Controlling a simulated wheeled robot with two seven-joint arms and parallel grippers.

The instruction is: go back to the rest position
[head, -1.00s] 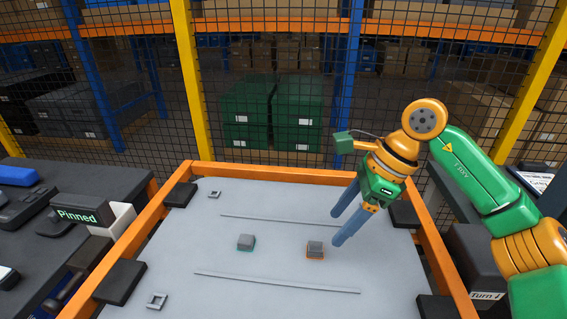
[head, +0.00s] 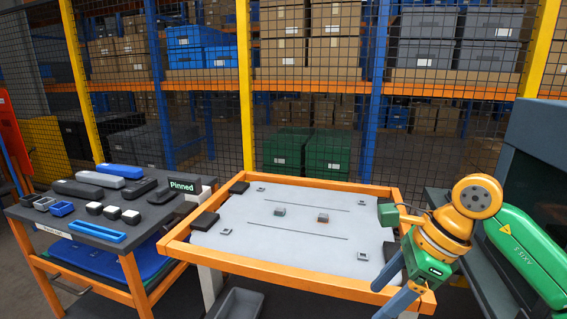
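My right gripper (head: 382,294) hangs at the front right corner of the orange-framed table (head: 255,226), its blue fingers pointing down and left. The fingers are spread apart with nothing visible between them, and the lower one reaches the bottom edge of the head view. My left gripper is not in view.
A side table at left holds a blue tray (head: 97,230), several small parts and a "Pinned" sign (head: 184,186). A grey bin (head: 240,304) is below the front edge. A mesh fence with yellow posts (head: 245,90) stands behind. A dark machine (head: 533,150) is at right.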

